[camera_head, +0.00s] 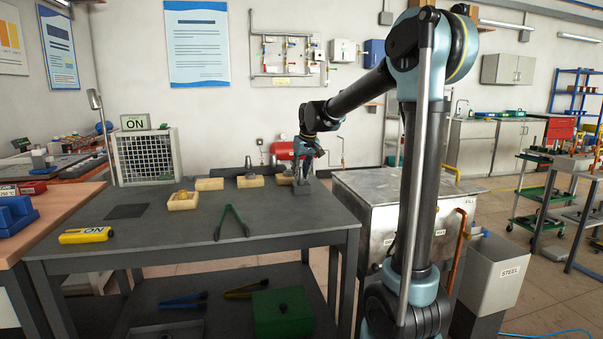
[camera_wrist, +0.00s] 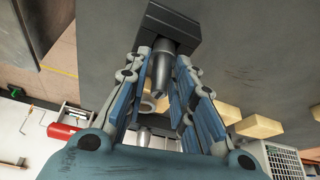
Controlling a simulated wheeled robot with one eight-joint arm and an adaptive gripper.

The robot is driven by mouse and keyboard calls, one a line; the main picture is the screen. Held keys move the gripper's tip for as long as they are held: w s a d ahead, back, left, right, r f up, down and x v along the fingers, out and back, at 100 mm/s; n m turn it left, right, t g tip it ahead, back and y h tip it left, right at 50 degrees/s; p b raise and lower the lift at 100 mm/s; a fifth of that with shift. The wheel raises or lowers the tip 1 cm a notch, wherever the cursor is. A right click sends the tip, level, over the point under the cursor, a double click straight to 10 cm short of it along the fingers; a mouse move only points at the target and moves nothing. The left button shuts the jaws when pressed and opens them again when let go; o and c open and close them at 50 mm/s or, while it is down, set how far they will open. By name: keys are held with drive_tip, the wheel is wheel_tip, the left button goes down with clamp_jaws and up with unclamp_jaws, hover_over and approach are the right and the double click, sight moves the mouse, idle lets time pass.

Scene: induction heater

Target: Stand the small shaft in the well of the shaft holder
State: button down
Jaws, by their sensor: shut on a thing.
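The small shaft (camera_wrist: 161,70), a grey metal cylinder, is between the blue pads of my gripper (camera_wrist: 167,66) in the wrist view. My gripper is shut on it. The dark shaft holder (camera_wrist: 172,24) is just beyond the fingertips, and the shaft's far end meets its face. How deep the shaft sits in the well is hidden. In the head view my gripper (camera_head: 304,168) points down over the shaft holder (camera_head: 301,188), a small dark block near the table's back right corner. The shaft is too small to make out there.
A caged unit (camera_head: 147,157) stands at the back left.

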drive_tip(key=shift+f, duration=0.1)
drive_tip(key=c, duration=1.3)
unclamp_jaws()
drive_tip(key=v, duration=1.2)
drive_tip(key=shift+w, duration=0.1)
drive_tip(key=shift+f, duration=0.1)
